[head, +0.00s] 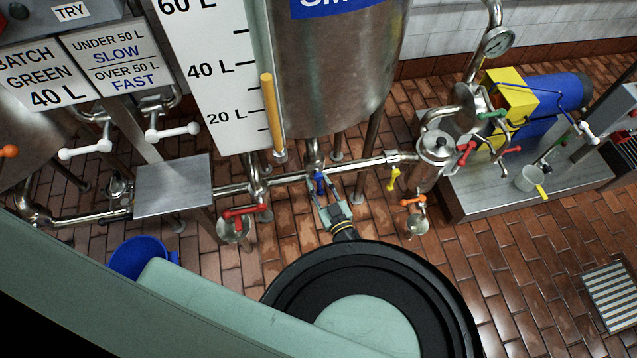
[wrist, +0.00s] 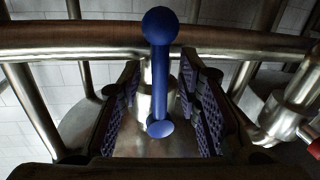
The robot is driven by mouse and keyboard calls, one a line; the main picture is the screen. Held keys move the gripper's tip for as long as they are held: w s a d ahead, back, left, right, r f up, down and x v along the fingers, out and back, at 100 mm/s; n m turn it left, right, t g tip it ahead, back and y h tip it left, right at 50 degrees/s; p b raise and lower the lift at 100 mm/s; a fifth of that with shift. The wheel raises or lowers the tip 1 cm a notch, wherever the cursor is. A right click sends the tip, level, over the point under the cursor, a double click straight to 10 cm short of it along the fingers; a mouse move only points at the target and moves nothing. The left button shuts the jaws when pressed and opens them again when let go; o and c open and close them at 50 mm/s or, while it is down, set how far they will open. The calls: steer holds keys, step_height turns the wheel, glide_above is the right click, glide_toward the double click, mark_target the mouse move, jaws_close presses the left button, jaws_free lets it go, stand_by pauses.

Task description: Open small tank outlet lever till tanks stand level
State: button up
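The small tank (head: 335,70) is a steel cylinder with a partly cut-off blue label, at the top of the head view. Below it, a blue lever (head: 320,184) sits at the pipe; it also shows in the wrist view (wrist: 160,80) as a blue bar with a round knob. My gripper (head: 322,192) is at this lever. In the wrist view my gripper (wrist: 160,64) is open, with one ridged pad on each side of the lever and gaps visible. A yellow upright tube (head: 269,110) stands beside a white litre scale (head: 215,75). The large tank's level is not visible.
A steel box (head: 174,185) and blue bucket (head: 140,257) stand left.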

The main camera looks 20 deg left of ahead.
steer(key=shift+c, duration=0.2)
jaws_close()
stand_by(0.6)
